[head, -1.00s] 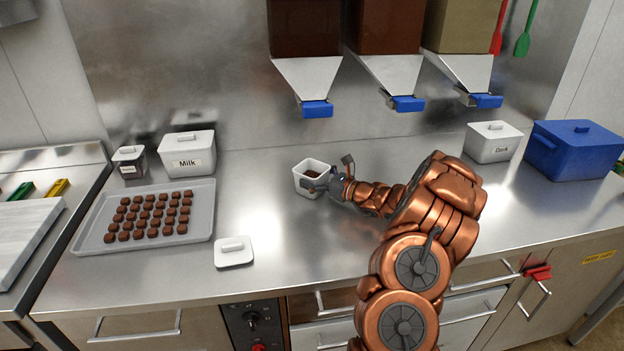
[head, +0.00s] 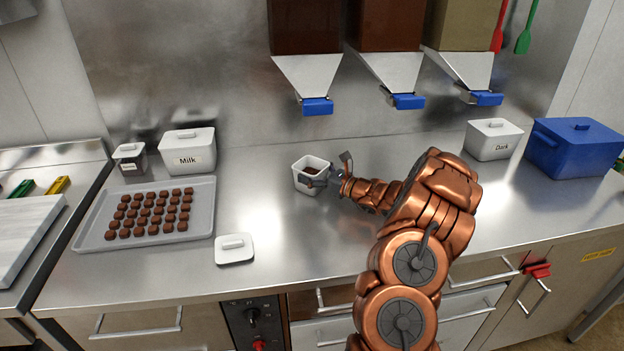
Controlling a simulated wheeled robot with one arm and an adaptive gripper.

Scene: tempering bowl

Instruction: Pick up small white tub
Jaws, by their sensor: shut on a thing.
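The small white tub (head: 304,183) is open on top, with brown contents inside. It is at the middle of the steel counter, below the left dispenser. My gripper (head: 322,179) reaches it from the right and is shut on its near right side. Part of the tub's right side is hidden by the gripper. I cannot tell clearly whether its base touches the counter. A loose white lid (head: 234,249) lies on the counter to the left and nearer.
A tray of chocolates (head: 88,235), a white Milk tub (head: 189,152) and a small dark jar (head: 130,160) stand left. A Dark tub (head: 493,140) and a blue box (head: 574,148) stand right. Dispensers (head: 306,78) hang above the back.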

